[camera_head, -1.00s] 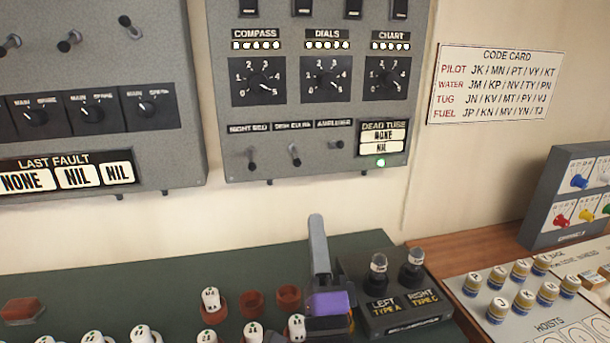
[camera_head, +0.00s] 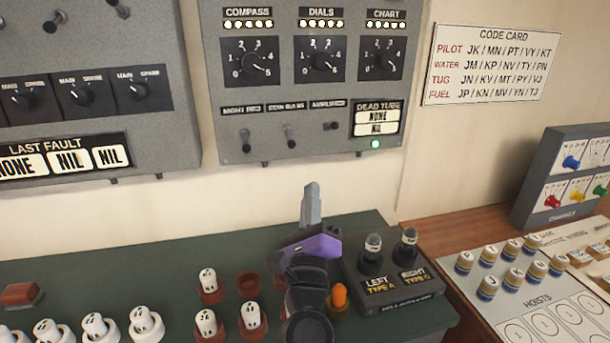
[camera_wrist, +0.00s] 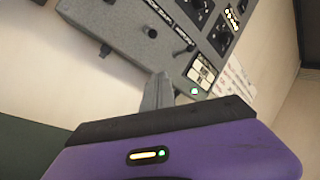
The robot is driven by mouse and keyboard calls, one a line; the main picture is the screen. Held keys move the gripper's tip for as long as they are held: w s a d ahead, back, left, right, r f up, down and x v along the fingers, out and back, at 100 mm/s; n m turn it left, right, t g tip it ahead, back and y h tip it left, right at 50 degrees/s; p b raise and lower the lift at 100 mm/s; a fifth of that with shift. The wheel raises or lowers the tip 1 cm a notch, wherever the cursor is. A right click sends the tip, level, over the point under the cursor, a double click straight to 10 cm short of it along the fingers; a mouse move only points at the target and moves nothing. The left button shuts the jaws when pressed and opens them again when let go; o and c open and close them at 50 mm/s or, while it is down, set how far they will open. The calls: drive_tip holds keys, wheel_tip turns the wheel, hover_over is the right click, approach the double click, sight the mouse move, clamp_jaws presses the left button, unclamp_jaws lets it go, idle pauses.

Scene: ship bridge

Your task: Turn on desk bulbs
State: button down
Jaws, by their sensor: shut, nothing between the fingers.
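The grey wall panel (camera_head: 225,165) carries three small toggle switches in a row under worn labels. The middle one, the desk bulbs switch (camera_head: 290,138), hangs downward. The night red switch (camera_head: 245,140) also points down, while the amplifier switch (camera_head: 332,126) sticks out sideways. My gripper (camera_head: 311,190) is shut and empty, its fingers pointing up, below the panel and a little right of the middle switch. In the wrist view the shut fingers (camera_wrist: 158,90) show just short of the panel's lower edge, with two toggles beyond. I see no contact with a switch.
A dead tube display (camera_head: 377,118) with a lit green lamp (camera_head: 375,144) sits right of the switches. Below, the green desk (camera_head: 130,285) holds several white-capped pegs and a black box with two sockets (camera_head: 395,290). An orange piece (camera_head: 339,295) stands beside my arm.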

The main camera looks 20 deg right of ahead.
drive_tip(key=p+x, duration=0.1)
drive_tip(key=x, duration=0.8)
drive_tip(key=shift+w+d+r, duration=0.15)
drive_tip(key=shift+r, duration=0.15)
drive_tip(key=shift+s+a+r+p, duration=0.2)
drive_tip(key=shift+a+r, duration=0.05)
drive_tip(key=shift+a, duration=0.35)
drive_tip(key=shift+s+a+r+p, duration=0.15)
drive_tip(key=shift+a+r+p, duration=0.1)
drive_tip(key=shift+a, duration=0.35)
drive_tip(key=shift+s+a+r+p, duration=0.2)
drive_tip(key=shift+a+r, duration=0.05)
drive_tip(key=shift+a, duration=0.35)
drive_tip(key=shift+s+a+r+p, duration=0.1)
drive_tip(key=shift+s+r+p, duration=0.15)
drive_tip(key=shift+r+p, duration=0.45)
drive_tip(key=s+r+p, duration=0.1)
drive_tip(key=s+p, duration=0.1)
drive_tip(key=s, duration=0.8)
drive_tip(key=shift+a+r, duration=0.2)
drive_tip(key=shift+a, duration=0.25)
